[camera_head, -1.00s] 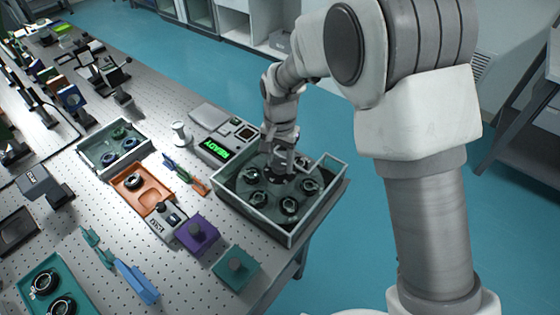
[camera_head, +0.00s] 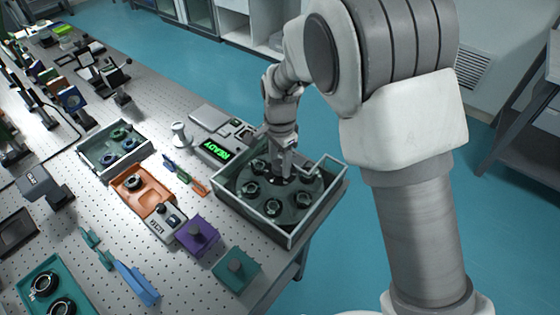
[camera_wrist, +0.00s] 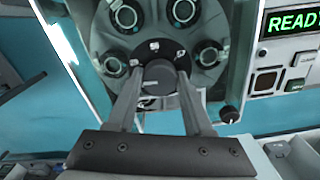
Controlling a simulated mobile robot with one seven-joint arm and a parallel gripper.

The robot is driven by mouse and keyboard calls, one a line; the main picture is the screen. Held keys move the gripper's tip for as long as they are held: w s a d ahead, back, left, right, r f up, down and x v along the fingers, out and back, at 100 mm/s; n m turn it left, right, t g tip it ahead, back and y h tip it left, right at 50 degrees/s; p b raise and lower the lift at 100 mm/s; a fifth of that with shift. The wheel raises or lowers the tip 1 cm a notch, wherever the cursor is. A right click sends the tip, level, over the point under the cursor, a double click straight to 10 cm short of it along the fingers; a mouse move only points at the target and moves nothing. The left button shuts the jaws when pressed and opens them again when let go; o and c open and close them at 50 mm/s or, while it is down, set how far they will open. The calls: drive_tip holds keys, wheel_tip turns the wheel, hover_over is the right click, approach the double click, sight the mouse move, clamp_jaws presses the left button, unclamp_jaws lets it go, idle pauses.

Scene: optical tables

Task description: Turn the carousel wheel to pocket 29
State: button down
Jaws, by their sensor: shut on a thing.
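The carousel wheel (camera_head: 288,191) is a dark round plate inside a clear-walled box. It carries several round lens mounts around its rim. In the wrist view the wheel (camera_wrist: 165,28) fills the top middle, with a dark knob (camera_wrist: 158,76) at its hub. My gripper (camera_head: 282,174) comes down from above onto the hub. In the wrist view my gripper (camera_wrist: 157,86) has one finger on each side of the knob and is shut on it. The fingers and arm hide part of the hub in the head view.
The box wall (camera_head: 262,226) surrounds the wheel closely. A unit with a green READY display (camera_head: 213,150) stands to its left. An orange tray (camera_head: 150,204), purple block (camera_head: 197,236) and teal block (camera_head: 236,266) stand on the table nearby. The table edge is close on the right.

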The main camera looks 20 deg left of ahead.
drive_tip(key=shift+r+m+p, duration=0.1)
drive_tip(key=shift+m+p, duration=0.3)
drive_tip(key=shift+m, duration=2.1)
drive_tip(key=shift+c, duration=1.5)
unclamp_jaws()
wheel_tip(320, 180, up, 17)
drive_tip(key=shift+r+p, duration=0.15)
drive_tip(key=shift+p, duration=0.15)
